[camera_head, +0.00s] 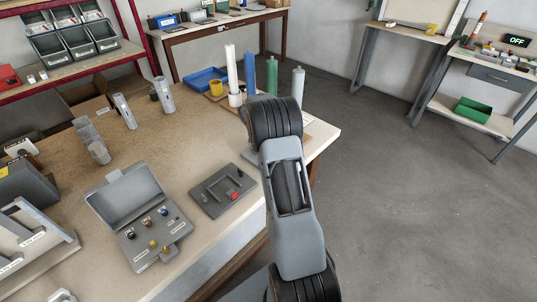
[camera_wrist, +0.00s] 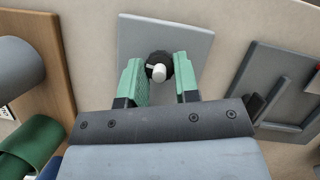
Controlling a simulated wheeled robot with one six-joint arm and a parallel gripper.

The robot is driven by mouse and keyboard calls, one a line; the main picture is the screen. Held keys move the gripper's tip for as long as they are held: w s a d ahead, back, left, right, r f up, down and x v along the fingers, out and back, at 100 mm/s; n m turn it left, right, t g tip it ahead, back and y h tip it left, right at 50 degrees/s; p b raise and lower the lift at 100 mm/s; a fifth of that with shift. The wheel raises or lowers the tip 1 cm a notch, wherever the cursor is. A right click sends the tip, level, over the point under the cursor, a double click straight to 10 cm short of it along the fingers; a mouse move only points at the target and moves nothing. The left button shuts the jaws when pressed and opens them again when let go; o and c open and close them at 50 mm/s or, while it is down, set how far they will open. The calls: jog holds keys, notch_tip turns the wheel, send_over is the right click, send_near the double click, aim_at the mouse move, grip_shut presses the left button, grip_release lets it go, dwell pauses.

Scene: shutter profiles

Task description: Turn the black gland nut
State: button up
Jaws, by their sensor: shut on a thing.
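The black gland nut (camera_wrist: 154,58) is a dark ribbed ring in the wrist view, with a pale round stub (camera_wrist: 159,74) coming out of its middle. It sits on a flat grey plate (camera_wrist: 194,36). My gripper (camera_wrist: 158,68) has its two green fingers on either side of the nut and is shut on it. In the head view my arm hides the nut and the gripper. Only a bit of what appears to be the grey plate (camera_head: 250,155) shows left of the arm.
A dark grey panel (camera_head: 211,200) with a red part lies nearby, also at the right of the wrist view (camera_wrist: 278,88). An open grey case (camera_head: 135,220) with small coloured parts is further left. Upright tubes, one white (camera_head: 231,70), stand behind my arm. The floor right is clear.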

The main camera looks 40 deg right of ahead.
jog(key=shift+n+t+h, duration=0.3)
jog(key=shift+n, duration=0.7)
jog(key=o, duration=0.9)
jog(key=shift+o, duration=0.2)
jog(key=v, duration=1.4)
jog(key=shift+a+b, duration=0.15)
jog(key=shift+b, duration=0.2)
jog(key=shift+f, duration=0.15)
